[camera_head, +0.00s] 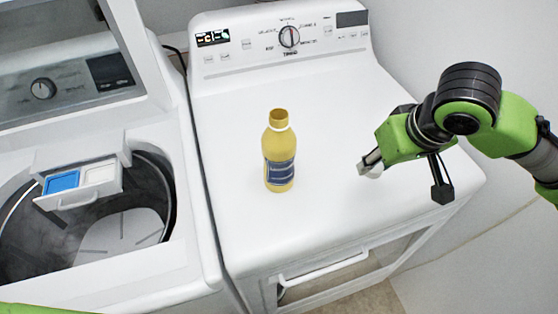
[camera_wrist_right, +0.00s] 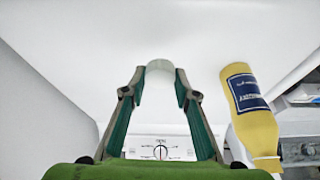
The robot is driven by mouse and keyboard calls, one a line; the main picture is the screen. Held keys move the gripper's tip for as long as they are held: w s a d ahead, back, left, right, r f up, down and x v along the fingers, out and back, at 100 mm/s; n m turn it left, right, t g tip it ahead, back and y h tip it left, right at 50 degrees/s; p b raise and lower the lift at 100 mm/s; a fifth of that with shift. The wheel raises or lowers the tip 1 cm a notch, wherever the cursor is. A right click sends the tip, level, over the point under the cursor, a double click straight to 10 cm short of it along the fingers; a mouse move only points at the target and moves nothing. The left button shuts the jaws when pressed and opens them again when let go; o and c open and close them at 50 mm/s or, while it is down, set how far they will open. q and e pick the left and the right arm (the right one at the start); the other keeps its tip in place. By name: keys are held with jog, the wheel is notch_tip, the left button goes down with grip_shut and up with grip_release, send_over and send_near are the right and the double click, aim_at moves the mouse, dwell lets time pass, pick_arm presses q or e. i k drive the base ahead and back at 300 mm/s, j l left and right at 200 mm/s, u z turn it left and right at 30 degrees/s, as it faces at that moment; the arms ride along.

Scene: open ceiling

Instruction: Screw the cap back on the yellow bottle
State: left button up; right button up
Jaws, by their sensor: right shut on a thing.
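The yellow bottle (camera_head: 279,152) stands upright and uncapped on the white dryer top, its dark blue label facing me. It also shows in the right wrist view (camera_wrist_right: 243,88), to the right of the fingers and apart from them. My right gripper (camera_head: 371,166) is to the right of the bottle, above the dryer top. It is shut on the white cap (camera_head: 374,171), which also shows between the fingertips in the right wrist view (camera_wrist_right: 160,65). My left gripper is out of view.
The dryer top (camera_head: 330,120) is clear around the bottle. Its control panel (camera_head: 275,40) rises behind. At the left stands an open washer (camera_head: 130,262) with a raised lid and a pulled-out drawer (camera_head: 77,203) with blue and white compartments.

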aim_at(278, 141)
jog(key=k+j+z, duration=0.55)
jog(key=k, duration=0.4)
